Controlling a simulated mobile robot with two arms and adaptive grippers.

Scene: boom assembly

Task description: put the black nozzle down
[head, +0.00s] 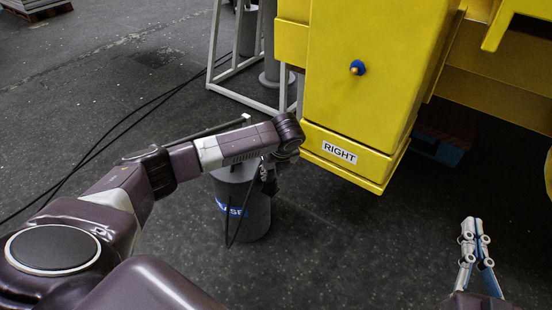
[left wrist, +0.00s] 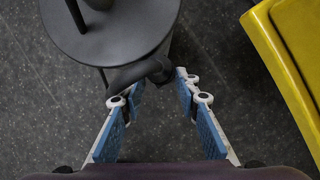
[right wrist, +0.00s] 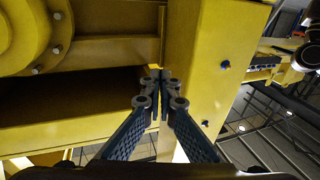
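The black nozzle (left wrist: 145,72) is at the rim of a grey cylindrical grease container (left wrist: 110,35) in the left wrist view. My left gripper (left wrist: 160,90) has its fingers apart, with the nozzle's end at the gap between the fingertips; firm contact is not visible. In the head view the left gripper is largely hidden beside the grey container (head: 243,205), and the nozzle is hard to make out there. My right gripper (right wrist: 162,76) has its fingertips together, with nothing visible between them; it also shows in the head view (head: 474,228).
A yellow boom (head: 362,80) labelled RIGHT stands just right of the left gripper. A blue-tipped fitting (head: 357,68) protrudes from its face. Behind the container is a grey metal frame (head: 213,55). Black cables (head: 110,137) cross the floor at left. Open floor lies between the arms.

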